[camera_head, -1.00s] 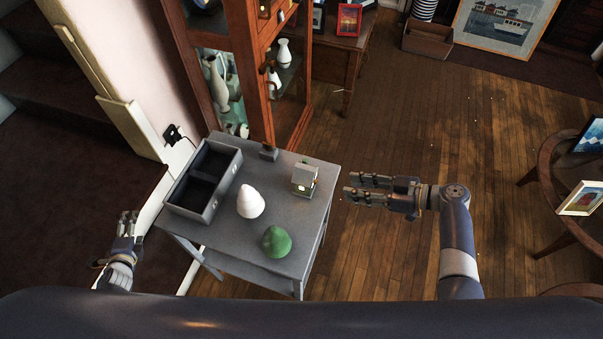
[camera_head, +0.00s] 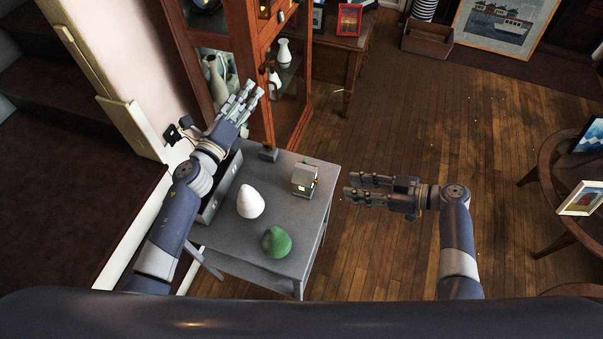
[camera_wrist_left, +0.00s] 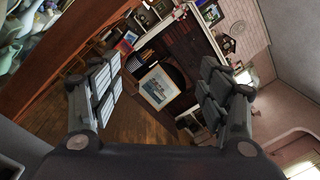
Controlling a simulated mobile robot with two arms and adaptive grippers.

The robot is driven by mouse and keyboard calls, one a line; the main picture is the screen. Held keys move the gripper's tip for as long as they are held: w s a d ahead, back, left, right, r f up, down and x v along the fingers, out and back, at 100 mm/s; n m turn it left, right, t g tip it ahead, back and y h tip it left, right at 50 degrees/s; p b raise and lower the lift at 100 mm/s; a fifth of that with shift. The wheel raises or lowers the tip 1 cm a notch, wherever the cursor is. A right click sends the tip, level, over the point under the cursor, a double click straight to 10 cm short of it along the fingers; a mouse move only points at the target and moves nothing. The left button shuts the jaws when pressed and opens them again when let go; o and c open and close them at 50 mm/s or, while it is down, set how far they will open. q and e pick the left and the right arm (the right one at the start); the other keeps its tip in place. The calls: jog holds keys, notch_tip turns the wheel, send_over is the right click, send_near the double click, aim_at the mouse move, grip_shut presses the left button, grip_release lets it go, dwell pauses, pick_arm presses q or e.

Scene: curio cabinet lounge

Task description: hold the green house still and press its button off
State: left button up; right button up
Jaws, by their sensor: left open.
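A small pale house (camera_head: 305,180) with a lit window and a little green on it stands on the grey side table (camera_head: 254,262), near its right edge. I cannot make out its button. My left gripper (camera_head: 246,97) is open and empty, raised in front of the cabinet above the table's back left. In the left wrist view its fingers (camera_wrist_left: 160,95) stand wide apart with nothing between them. My right gripper (camera_head: 348,187) is open and empty, just right of the table and the house, not touching it.
A white rounded cone (camera_head: 250,202) and a green one (camera_head: 276,242) stand on the table. A grey open box (camera_head: 211,205) is partly hidden by my left arm.

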aim_at(304, 170)
pick_arm(q)
jog(key=s+d+f+m+g, duration=0.1)
jog(key=s+d+m, duration=0.4)
jog(key=d, duration=0.8)
jog(key=s+f+m+g, duration=0.1)
jog(key=s+f, duration=0.2)
jog(key=s+d+f+m+g+y, duration=0.1)
jog(key=s+f, duration=0.1)
jog(key=f, duration=0.2)
jog(key=s+f+m+g+y, duration=0.1)
jog(key=s+f+m, duration=0.1)
jog(key=s+f, duration=0.1)
jog(key=shift+s+d+f+g, duration=0.3)
jog(key=shift+s+f, duration=0.05)
jog(key=shift+f, duration=0.2)
jog(key=shift+x, duration=3.7)
jog(key=shift+f, duration=0.1)
jog(key=c, duration=1.6)
jog(key=shift+c, duration=0.3)
pick_arm(e)
jog(key=shift+c, duration=0.3)
